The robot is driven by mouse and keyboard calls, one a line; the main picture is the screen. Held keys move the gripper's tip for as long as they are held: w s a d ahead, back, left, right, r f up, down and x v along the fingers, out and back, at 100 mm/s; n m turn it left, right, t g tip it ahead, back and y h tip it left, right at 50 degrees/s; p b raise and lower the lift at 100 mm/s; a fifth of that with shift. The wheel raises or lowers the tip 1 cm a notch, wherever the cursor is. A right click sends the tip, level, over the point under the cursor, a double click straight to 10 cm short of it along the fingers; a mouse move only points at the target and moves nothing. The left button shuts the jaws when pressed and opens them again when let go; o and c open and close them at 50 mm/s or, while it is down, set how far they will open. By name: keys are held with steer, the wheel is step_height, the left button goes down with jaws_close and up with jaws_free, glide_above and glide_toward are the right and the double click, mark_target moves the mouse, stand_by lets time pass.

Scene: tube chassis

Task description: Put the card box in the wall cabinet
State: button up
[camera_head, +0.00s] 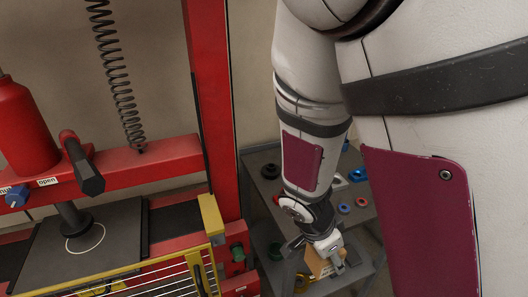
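My gripper (325,258) reaches down at the lower middle, over the lower part of a grey shelf unit. A small brown box (316,264), which looks like the card box, shows right at the gripper's fingers and is partly covered by them. I cannot tell whether the fingers are closed on the box or only around or in front of it. I see no wall cabinet in this view.
The grey shelf (262,190) holds several small blue, red and dark ring-like parts. A red press frame (212,110) with a yellow guard (211,217) stands close on the left. My arm hides much of the right side.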

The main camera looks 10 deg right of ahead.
steer(key=w+n+t+y, duration=0.1)
steer(key=w+n, duration=0.3)
steer(key=w+f+n+t+y, duration=0.1)
steer(key=w+n, duration=0.3)
steer(key=w+n+t+y, duration=0.1)
steer(key=w+n, duration=0.3)
steer(key=shift+a+f+n, duration=0.3)
steer(key=shift+a+f, duration=0.05)
steer(key=shift+a, duration=0.05)
steer(key=shift+w+a+n+y, duration=0.2)
steer(key=shift+w+n+y, duration=0.45)
steer(key=shift+n, duration=0.55)
steer(key=shift+a, duration=0.15)
